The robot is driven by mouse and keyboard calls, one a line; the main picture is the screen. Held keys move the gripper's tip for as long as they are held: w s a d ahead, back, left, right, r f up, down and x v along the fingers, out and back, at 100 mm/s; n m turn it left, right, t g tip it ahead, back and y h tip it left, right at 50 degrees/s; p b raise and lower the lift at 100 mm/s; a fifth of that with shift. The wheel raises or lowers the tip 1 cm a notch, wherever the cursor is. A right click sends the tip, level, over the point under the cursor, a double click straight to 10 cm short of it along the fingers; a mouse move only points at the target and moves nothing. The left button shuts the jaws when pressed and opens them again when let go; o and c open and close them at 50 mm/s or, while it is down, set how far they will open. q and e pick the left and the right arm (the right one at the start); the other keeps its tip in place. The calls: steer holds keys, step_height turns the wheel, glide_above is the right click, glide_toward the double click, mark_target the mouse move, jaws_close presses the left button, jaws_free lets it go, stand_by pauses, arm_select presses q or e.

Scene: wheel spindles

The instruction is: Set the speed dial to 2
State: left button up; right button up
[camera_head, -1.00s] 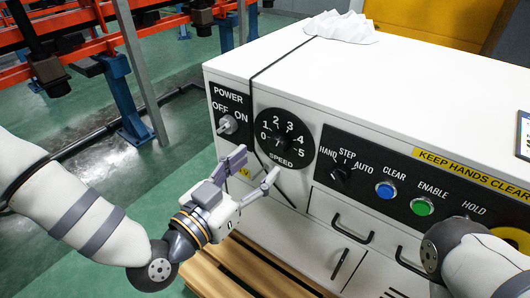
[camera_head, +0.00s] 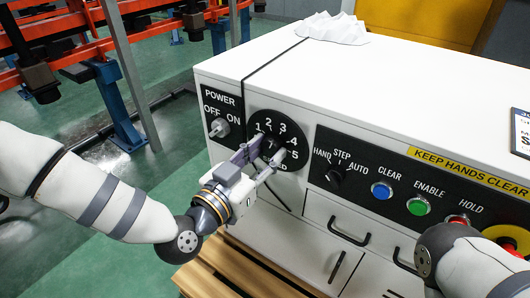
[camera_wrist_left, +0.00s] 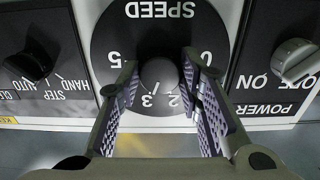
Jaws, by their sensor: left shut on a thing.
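The black speed dial plate (camera_head: 280,136) with white numbers is on the front of the white machine. In the left wrist view the plate (camera_wrist_left: 160,34) appears upside down, with its dark round knob (camera_wrist_left: 162,75) between the fingers. My left gripper (camera_head: 268,154) is at the dial, shut on the knob. The fingers hide part of the plate, including some numbers and lettering. My right gripper is out of view; only part of that arm shows at the lower right.
The power switch (camera_head: 218,127) is close to the left of the dial. The step selector (camera_head: 335,174), blue clear button (camera_head: 381,191) and green enable button (camera_head: 418,206) are to its right. Drawers with a black handle (camera_head: 348,232) lie below.

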arm_select(q)
steer(key=shift+n, duration=0.3)
steer(key=n, duration=0.3)
steer(key=shift+p, duration=0.3)
steer(key=shift+n, duration=2)
steer(key=o, duration=1.2)
steer(key=shift+s, duration=0.1)
steer(key=v, duration=1.2)
